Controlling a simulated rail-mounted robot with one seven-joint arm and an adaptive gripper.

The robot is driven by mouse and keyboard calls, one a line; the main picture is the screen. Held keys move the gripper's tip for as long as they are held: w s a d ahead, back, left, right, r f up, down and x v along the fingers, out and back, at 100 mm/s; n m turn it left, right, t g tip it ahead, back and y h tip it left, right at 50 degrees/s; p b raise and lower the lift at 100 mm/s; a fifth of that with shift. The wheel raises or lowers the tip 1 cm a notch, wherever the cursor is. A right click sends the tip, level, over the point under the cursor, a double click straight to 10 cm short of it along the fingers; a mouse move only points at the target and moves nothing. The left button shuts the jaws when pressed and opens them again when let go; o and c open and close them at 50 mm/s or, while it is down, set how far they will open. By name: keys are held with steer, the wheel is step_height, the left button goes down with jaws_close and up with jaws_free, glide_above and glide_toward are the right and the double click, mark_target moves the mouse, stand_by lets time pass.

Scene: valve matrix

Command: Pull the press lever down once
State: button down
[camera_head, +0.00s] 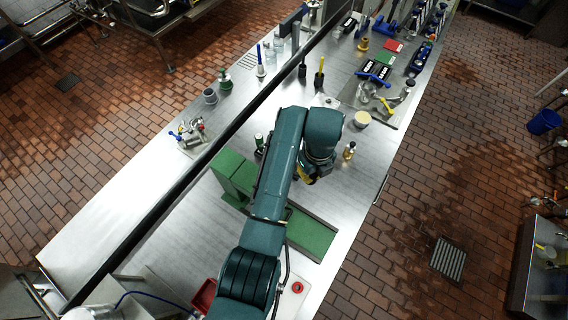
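A green press-like machine (232,172) stands on the steel bench near the middle of the head view. Its flat green base (312,236) reaches out to the right under my arm. My teal arm crosses over it and covers much of its middle. I cannot make out the press lever; it may be hidden behind the arm. My gripper (308,179) points down beside the machine, above the bench. It is small and dark and mostly covered by my wrist, so I cannot tell whether it is open or shut, or whether it touches anything.
A brass-coloured fitting (349,151) and a pale round container (362,119) stand right of my wrist. A tray with valve parts (378,100) lies farther back. A dark rail (200,163) runs along the bench. A red bin (204,295) sits at the front left.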

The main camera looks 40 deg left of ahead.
steer(key=shift+f, duration=0.1)
steer(key=shift+d+f+b, duration=0.2)
steer(key=shift+f, duration=0.3)
steer(key=shift+d+f+b, duration=0.15)
steer(key=shift+d+f, duration=0.05)
steer(key=shift+f, duration=0.25)
steer(key=shift+d+f+b, duration=0.25)
steer(key=shift+f+b, duration=0.2)
steer(key=shift+f, duration=0.65)
